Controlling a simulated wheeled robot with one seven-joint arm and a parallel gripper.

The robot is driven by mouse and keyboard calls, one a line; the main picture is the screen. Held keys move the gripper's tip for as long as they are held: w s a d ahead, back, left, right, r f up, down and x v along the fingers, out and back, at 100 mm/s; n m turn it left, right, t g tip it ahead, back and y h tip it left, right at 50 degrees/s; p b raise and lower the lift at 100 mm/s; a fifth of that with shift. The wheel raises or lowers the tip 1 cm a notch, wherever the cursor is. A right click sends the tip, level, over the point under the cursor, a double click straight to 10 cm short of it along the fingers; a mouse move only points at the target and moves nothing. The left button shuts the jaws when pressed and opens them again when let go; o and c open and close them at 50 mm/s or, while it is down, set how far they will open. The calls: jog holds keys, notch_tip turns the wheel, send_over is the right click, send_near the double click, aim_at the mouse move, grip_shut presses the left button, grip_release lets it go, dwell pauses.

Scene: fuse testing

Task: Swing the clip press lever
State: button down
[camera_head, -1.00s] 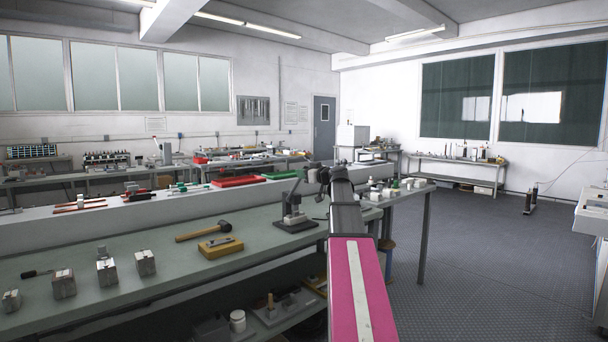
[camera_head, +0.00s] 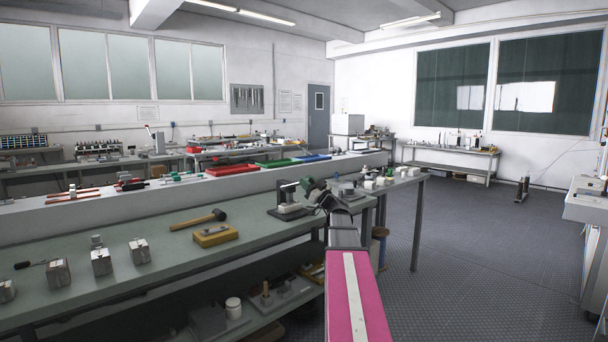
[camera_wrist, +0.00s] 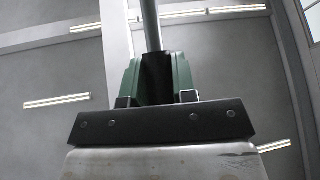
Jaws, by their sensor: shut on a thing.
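The clip press (camera_head: 290,207) stands on the near bench's right part, on a dark base plate. Its lever (camera_head: 288,185) runs near level from the top of the press toward my gripper (camera_head: 308,184). In the wrist view my gripper (camera_wrist: 157,75) has its green fingers closed around a grey rod, the lever (camera_wrist: 150,22), which extends upward in the picture. The exact contact is partly hidden by the dark gap between the fingers. My arm hides the area just right of the press.
A mallet (camera_head: 199,220) and a yellow block (camera_head: 215,236) lie left of the press. Several metal blocks stand farther left on the bench (camera_head: 175,255). Small white parts (camera_head: 384,181) sit to the right.

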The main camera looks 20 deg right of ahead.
jog(key=shift+s+d+f+n+t+y, duration=0.15)
jog(key=shift+f+t+y, duration=0.15)
jog(key=shift+f, duration=0.3)
jog(key=shift+s+a+f+n+t+y, duration=0.1)
jog(key=shift+f+n+t+y, duration=0.2)
jog(key=shift+f, duration=0.35)
jog(key=shift+s+d+f+n+t+y, duration=0.1)
jog(key=shift+s+f+t+y, duration=0.1)
jog(key=shift+f+y, duration=0.3)
jog(key=shift+f, duration=0.1)
jog(key=c, duration=0.9)
grip_release()
jog(key=v, duration=1)
jog(key=shift+s+d+f, duration=0.15)
jog(key=shift+s+f, duration=0.1)
